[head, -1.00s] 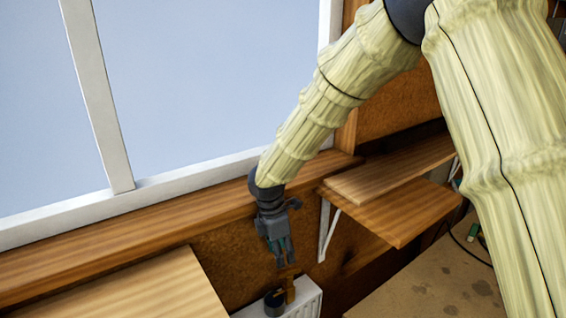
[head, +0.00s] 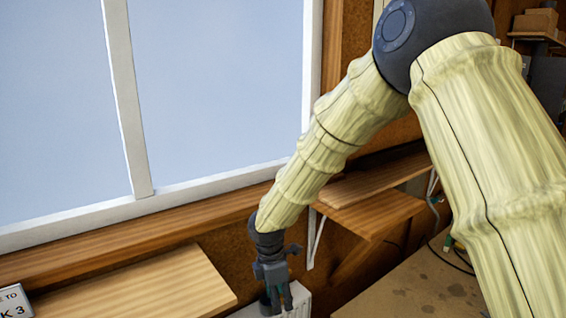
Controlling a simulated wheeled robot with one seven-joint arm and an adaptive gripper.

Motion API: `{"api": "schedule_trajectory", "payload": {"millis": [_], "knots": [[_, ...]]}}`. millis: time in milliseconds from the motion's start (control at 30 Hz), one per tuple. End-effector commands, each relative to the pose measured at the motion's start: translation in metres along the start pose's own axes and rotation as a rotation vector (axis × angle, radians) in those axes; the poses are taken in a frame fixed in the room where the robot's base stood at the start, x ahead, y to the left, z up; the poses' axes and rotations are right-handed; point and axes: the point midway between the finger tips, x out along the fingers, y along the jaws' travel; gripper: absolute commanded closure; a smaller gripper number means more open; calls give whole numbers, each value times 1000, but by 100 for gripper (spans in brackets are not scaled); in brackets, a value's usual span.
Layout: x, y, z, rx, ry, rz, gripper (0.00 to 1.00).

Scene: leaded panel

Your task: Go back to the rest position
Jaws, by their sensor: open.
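My gripper (head: 278,300) is at the lower middle of the head view, at the end of my sleeved arm, pointing down. Its fingers are apart and I see nothing between them. It is in front of a white radiator-like box (head: 303,300) under the window ledge. A dark round thing (head: 265,305) shows just behind the fingers, mostly hidden by them. I cannot tell whether the gripper touches it.
A window with a white frame (head: 130,100) and a wooden sill (head: 120,238) run along the left. A wooden board (head: 150,290) lies lower left, with a sign (head: 14,302) beside it. Wooden shelves (head: 375,212) are right of the gripper. A stained worktop (head: 410,290) is lower right.

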Motion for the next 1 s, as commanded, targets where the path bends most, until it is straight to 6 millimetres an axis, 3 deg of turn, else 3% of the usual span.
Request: {"api": "schedule_trajectory", "payload": {"millis": [33, 333, 467, 767, 1000], "knots": [[14, -4, -4, 14, 13, -7, 55], [79, -31, -10, 163, 91, -33, 55], [124, -52, -11, 274, 137, -55, 55], [268, -142, -12, 723, 251, -136, 55], [370, -236, -2, 1156, 266, -189, 55]]}}
